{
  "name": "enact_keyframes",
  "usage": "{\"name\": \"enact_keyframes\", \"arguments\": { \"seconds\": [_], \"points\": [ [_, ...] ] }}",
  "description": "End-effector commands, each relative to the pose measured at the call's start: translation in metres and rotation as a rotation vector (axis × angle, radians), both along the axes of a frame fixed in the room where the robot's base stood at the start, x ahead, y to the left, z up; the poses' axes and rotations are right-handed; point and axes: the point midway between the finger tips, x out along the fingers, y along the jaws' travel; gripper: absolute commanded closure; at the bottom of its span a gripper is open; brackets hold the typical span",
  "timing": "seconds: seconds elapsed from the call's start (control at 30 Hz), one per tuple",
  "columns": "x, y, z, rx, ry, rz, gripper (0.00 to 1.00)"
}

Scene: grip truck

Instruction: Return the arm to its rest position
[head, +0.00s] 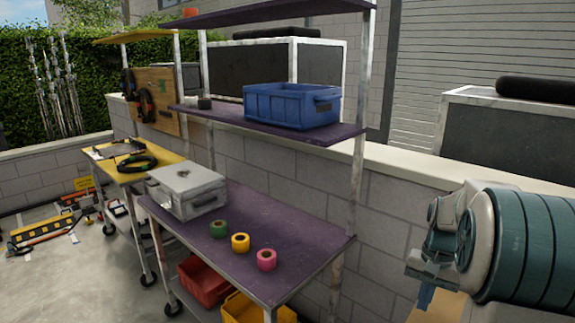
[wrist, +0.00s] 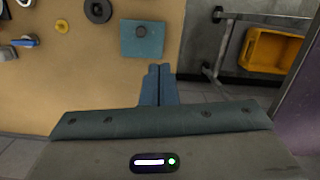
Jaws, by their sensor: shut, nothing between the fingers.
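My gripper (wrist: 157,70) shows in the wrist view with its two blue-grey fingers together, shut and empty. In the head view my arm is at the right edge, with my gripper (head: 425,296) low and pointing down. It is to the right of the purple cart (head: 315,225) and apart from it. In the wrist view a tan surface (wrist: 90,85) lies beyond the fingers, with a teal square piece (wrist: 142,39) just above the fingertips.
The purple cart carries a grey case (head: 187,190) and green (head: 219,229), yellow (head: 240,243) and pink (head: 266,260) tape rolls. A blue crate (head: 290,106) sits on its upper shelf. A yellow bin (wrist: 273,53) is low at the wrist view's right.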

Motion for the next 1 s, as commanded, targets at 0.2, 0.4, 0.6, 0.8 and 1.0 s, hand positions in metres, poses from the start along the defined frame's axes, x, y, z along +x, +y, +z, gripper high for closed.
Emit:
{"name": "enact_keyframes", "arguments": {
  "seconds": [0.2,0.4,0.6,0.8,1.0],
  "points": [
    [-0.032,0.051,0.030,-0.036,-0.083,0.131,1.00],
    [-0.068,0.091,0.047,-0.066,-0.157,0.249,1.00],
    [-0.108,0.124,0.053,-0.092,-0.234,0.368,1.00],
    [-0.147,0.148,0.051,-0.116,-0.308,0.478,1.00],
    [-0.172,0.162,0.044,-0.130,-0.356,0.550,1.00]
  ]
}}
